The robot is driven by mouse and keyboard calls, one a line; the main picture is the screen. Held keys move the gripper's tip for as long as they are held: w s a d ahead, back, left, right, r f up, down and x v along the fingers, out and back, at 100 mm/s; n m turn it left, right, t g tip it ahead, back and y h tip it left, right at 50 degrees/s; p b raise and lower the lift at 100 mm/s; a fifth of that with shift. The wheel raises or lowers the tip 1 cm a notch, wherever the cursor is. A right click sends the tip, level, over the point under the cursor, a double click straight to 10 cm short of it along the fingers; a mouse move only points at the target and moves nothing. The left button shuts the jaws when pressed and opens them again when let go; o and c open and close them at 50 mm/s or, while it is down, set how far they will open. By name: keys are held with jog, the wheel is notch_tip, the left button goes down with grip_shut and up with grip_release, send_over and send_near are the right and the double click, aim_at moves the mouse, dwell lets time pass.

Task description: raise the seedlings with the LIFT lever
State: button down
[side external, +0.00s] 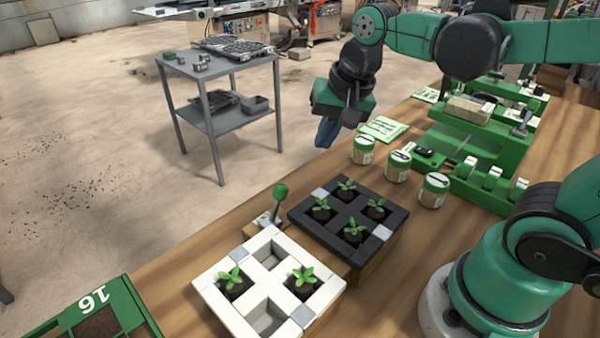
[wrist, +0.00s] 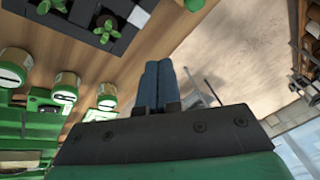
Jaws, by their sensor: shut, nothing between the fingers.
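The LIFT lever (side external: 279,193) is a short stalk with a green knob on a small base, beside the black tray's left corner. No lettering is readable on it. The black tray (side external: 300,216) holds several seedlings (side external: 353,229) in its cells; part of it also shows at the top of the wrist view (wrist: 140,15). The white tray (side external: 215,303) has two seedlings (side external: 304,277) and two empty cells. My gripper (side external: 325,132) is shut and empty, in the air past the table's far edge, well above and to the right of the lever. Its blue fingers (wrist: 156,85) are together in the wrist view.
Several jars (side external: 397,166) with pale labels stand behind the black tray. A green rack (side external: 490,190) and a green machine (side external: 470,135) sit at the right. A grey cart (side external: 215,125) stands on the floor beyond.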

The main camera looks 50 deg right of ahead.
aim_at(277, 204)
jog(key=w+m+g, duration=0.1)
jog(key=m, duration=0.2)
jog(key=w+m+g, duration=0.1)
jog(key=m, duration=0.2)
jog(key=w+m+g, duration=0.1)
jog(key=m+g, duration=0.1)
jog(key=m, duration=0.2)
jog(key=shift+w+d+r+y, duration=0.15)
jog(key=shift+d+r+y, duration=0.05)
jog(key=shift+d+y, duration=0.2)
jog(key=shift+f, duration=0.1)
jog(key=f, duration=0.6)
jog(key=a+f, duration=0.1)
jog(key=f, duration=0.2)
jog(key=a, duration=0.2)
jog(key=shift+a+r, duration=0.2)
jog(key=shift+a, duration=0.1)
jog(key=shift+a+r, duration=0.25)
jog(key=shift+a, duration=0.25)
